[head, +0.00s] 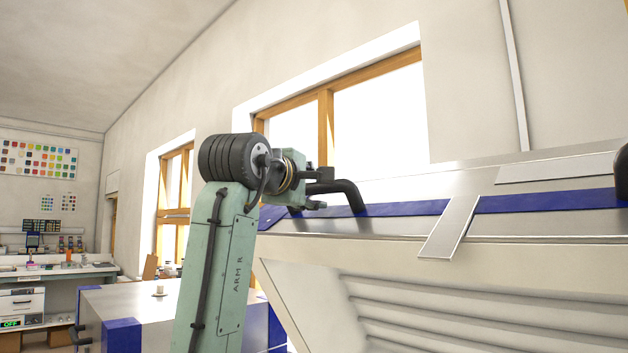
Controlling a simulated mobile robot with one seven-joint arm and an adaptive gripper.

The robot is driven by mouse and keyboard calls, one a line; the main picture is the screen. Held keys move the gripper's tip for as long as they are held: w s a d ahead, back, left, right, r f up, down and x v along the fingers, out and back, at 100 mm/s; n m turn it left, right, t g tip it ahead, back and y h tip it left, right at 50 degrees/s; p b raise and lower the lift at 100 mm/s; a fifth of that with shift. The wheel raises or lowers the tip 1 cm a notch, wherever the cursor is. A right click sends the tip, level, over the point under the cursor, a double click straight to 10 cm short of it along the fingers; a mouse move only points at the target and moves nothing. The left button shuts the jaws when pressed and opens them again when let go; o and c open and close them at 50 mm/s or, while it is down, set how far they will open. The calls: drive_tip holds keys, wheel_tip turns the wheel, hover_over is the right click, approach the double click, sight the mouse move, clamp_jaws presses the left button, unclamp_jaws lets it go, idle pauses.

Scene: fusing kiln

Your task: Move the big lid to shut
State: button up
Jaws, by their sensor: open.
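The big lid (480,275) fills the right of the head view, tilted up. It has a pale underside with long grooves, a steel edge and a blue band. A black bent handle (350,194) stands out from its left part. My gripper (322,189) is open at the left end of this handle, its fingers appearing above and below the bar. I cannot tell whether they touch it. The kiln body under the lid is mostly hidden or out of view.
A steel-topped box with blue corners (122,327) stands at the lower left, partly behind my arm. A workbench (60,272) with small items is farther back. Windows (375,110) and a wall are behind the lid. Another black part (622,175) shows at the right edge.

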drive_tip(key=shift+w+d, duration=0.25)
drive_tip(key=shift+w, duration=0.35)
drive_tip(key=shift+c, duration=0.5)
clamp_jaws()
